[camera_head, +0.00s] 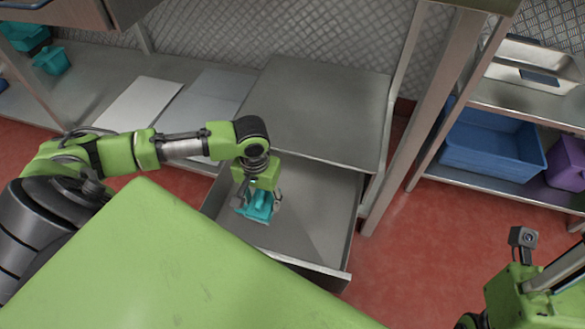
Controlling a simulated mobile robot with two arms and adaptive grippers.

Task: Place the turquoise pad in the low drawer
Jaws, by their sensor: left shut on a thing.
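The turquoise pad (259,206) is held in my left gripper (256,196), which is shut on it. The pad hangs over the open low drawer (321,214), toward the drawer's left part. The gripper's fingers partly hide the pad, and I cannot tell whether it touches the drawer floor. The drawer is pulled out below a steel tabletop, and its visible inside is bare. My right arm shows at the lower right, but its fingertips are not in view.
The steel tabletop (318,108) behind the drawer is clear. White boards (143,102) lie on the counter to its left. A blue crate (491,145) and a purple bin (568,163) stand on the right shelf, with a metal tray (525,68) above. Turquoise containers (51,60) stand at the far left.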

